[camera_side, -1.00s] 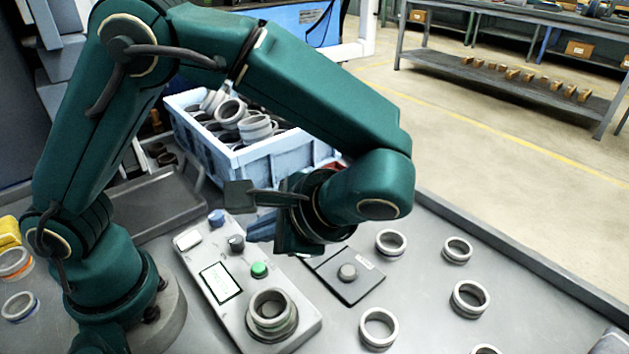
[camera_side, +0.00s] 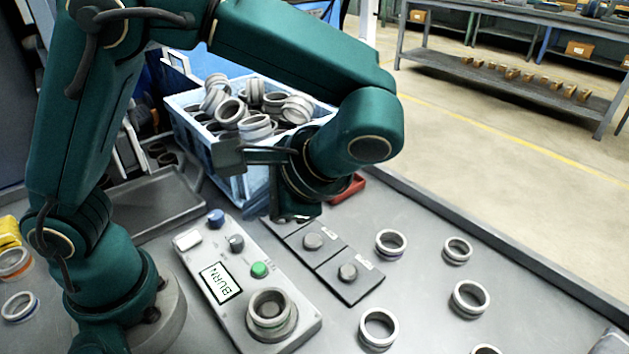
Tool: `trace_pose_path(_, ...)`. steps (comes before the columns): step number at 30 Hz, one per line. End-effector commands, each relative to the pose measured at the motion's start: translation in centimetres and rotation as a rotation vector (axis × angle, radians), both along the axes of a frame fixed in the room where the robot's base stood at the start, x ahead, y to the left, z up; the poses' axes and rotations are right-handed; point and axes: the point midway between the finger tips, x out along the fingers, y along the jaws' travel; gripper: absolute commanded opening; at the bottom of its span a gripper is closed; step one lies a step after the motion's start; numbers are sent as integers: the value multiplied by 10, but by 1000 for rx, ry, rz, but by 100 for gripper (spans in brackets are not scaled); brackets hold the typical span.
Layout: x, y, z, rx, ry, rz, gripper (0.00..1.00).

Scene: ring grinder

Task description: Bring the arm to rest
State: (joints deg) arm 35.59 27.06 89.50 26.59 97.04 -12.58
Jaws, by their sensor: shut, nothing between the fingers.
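My green arm stands at the left and reaches over the table. My gripper (camera_side: 232,154) is at the end of the wrist, in front of the blue crate. It is shut and holds nothing. It is above the table, and its far side hides part of the crate's front wall. The grinder control box (camera_side: 238,283) lies below and left of the wrist. Its display (camera_side: 221,282) reads "BURN". A ring (camera_side: 270,308) sits on the round seat at the box's near end.
The blue crate (camera_side: 190,137) is full of rings. Several loose rings, one of them a ring (camera_side: 391,243), stand on the table at the right. A dark plate with round knobs (camera_side: 345,285) lies below the wrist. An empty grey tray (camera_side: 155,205) is near the base.

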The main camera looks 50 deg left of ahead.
Motion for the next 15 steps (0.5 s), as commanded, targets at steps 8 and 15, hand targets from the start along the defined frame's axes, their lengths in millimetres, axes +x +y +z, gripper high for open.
trace_pose_path(8, -18, 36, 36, -225, -183, 198, 0)
trace_pose_path(15, -37, 46, 43, -439, -385, 299, 0)
